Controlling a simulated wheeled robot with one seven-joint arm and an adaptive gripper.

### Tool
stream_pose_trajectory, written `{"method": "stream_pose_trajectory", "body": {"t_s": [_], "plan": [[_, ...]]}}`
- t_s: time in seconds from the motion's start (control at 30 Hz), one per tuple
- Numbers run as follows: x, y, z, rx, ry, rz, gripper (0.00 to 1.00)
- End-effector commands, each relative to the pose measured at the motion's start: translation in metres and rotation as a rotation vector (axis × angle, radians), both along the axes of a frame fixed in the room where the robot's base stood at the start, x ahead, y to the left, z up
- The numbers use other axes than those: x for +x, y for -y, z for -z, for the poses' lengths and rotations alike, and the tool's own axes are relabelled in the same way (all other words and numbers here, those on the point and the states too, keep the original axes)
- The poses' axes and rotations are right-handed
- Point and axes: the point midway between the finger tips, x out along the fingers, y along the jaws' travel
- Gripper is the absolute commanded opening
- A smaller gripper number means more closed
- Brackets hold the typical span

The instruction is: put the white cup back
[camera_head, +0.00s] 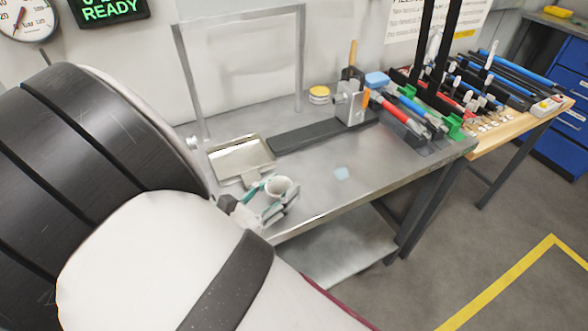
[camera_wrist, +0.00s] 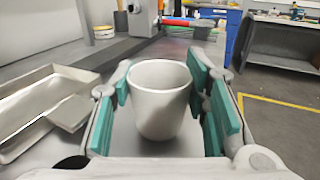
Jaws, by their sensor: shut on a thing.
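The white cup (camera_wrist: 160,100) is upright between the two teal-padded fingers of my gripper (camera_wrist: 165,92) in the wrist view. The fingers are shut on its sides. In the head view the cup (camera_head: 279,186) shows between the fingers of my gripper (camera_head: 276,192), near the front edge of the metal table (camera_head: 320,190). My arm hides part of the gripper's base. I cannot tell whether the cup's bottom touches the table.
A shallow metal tray (camera_head: 242,157) lies just behind and left of the cup. A dark flat bar (camera_head: 315,133) leads to a grey block (camera_head: 350,105). A yellow-lidded tin (camera_head: 319,95) and tools with red and blue handles (camera_head: 400,113) stand further back. The table's front right is clear.

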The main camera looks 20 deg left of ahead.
Motion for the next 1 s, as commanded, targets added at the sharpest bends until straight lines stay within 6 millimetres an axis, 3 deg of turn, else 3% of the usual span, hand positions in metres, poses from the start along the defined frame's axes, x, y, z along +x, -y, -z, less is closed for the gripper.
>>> {"method": "stream_pose_trajectory", "body": {"t_s": [0.1,0.5,0.53,0.6,1.0], "plan": [[0.0013,-0.0008,0.0125,0.000,0.001,-0.004,0.23],[0.0005,-0.0009,0.0153,0.000,0.000,-0.004,0.23],[0.0003,-0.0008,0.0150,0.000,0.000,-0.004,0.46],[0.0002,-0.0009,0.0146,0.000,0.000,-0.003,0.62],[0.0001,-0.0007,0.0119,0.001,0.000,-0.003,0.62]]}}
